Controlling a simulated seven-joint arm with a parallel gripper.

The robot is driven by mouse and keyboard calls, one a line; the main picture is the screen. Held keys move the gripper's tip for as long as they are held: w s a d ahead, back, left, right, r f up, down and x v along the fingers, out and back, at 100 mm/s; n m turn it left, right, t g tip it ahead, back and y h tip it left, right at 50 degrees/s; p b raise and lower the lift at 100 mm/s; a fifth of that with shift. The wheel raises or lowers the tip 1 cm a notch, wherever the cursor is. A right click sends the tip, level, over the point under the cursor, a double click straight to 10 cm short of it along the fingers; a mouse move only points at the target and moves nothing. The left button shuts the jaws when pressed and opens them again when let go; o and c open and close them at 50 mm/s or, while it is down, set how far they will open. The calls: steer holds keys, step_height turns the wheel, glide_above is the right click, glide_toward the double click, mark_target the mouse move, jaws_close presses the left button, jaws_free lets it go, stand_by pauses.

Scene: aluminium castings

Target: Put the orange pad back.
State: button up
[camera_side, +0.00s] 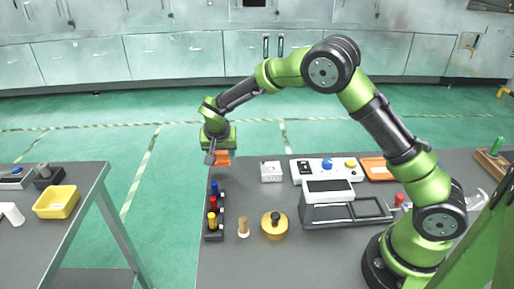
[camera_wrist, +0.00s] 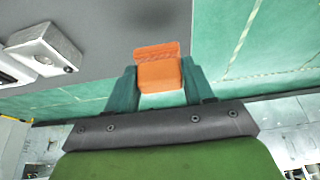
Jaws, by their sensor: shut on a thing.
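The orange pad (camera_wrist: 158,72) sits between the two fingers of my gripper (camera_wrist: 159,85) in the wrist view. It looks like a small orange block with a wider, rougher orange part at its far end. In the side view my gripper (camera_side: 215,157) is shut on the orange pad (camera_side: 223,158). It holds the pad up near the back left corner of the grey table (camera_side: 245,175). The wrist view shows table edge and green floor behind the pad. I cannot tell how high the pad is.
A dark rack (camera_side: 214,236) with blue, red and yellow tops stands at the table's left edge. A white-grey block (camera_side: 271,171), a button box (camera_side: 308,177), an orange tray (camera_side: 375,168), a brass round part (camera_side: 274,229) and a wooden peg (camera_side: 243,228) stand around.

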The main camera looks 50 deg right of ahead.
mark_target(219, 161)
steer(key=shift+w, duration=0.45)
steer(key=shift+w+f, duration=0.25)
steer(key=shift+f, duration=1.55)
steer(key=shift+f, duration=0.2)
steer(key=o, duration=1)
steer(key=shift+r, duration=0.15)
